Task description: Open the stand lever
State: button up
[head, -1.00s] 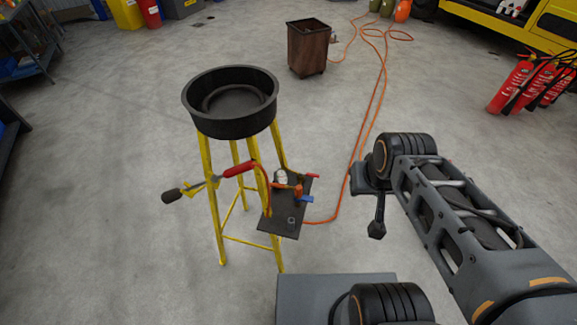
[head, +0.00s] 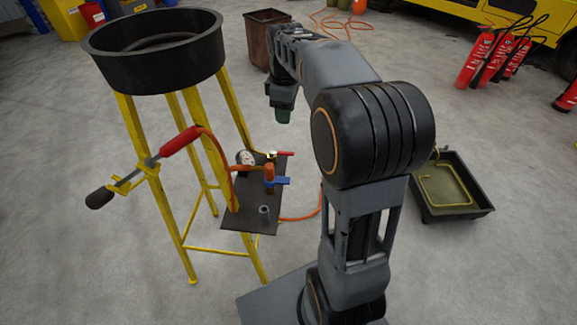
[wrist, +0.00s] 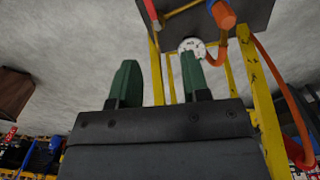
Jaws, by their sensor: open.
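The yellow-legged stand (head: 182,235) carries a dark shelf (head: 240,220) on its right side. On the shelf are a round gauge (head: 246,158), an orange fitting (head: 269,173), a blue lever (head: 279,181) and a small red-tipped lever (head: 284,153). I cannot tell which one is the stand lever. My gripper (head: 283,116) hangs above and behind the shelf, apart from the levers. In the wrist view my gripper (wrist: 159,78) has its two green fingers spread with nothing between them. The gauge (wrist: 191,46) and orange fitting (wrist: 223,14) appear beyond them.
A black round pan (head: 160,60) tops the stand. A red-handled torch (head: 178,142) sticks out at its left. An orange hose (head: 305,213) runs from the shelf. A dark tray (head: 450,207) lies at right, a rusty bin (head: 258,42) behind. Floor between is open.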

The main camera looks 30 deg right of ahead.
jog(key=n+b, duration=0.1)
jog(key=b, duration=0.1)
send_over(288, 152)
notch_tip(288, 152, down, 4)
notch_tip(288, 152, down, 13)
jog(key=b, duration=0.4)
jog(key=shift+s, duration=0.1)
jog(key=shift+c, duration=0.4)
grip_shut()
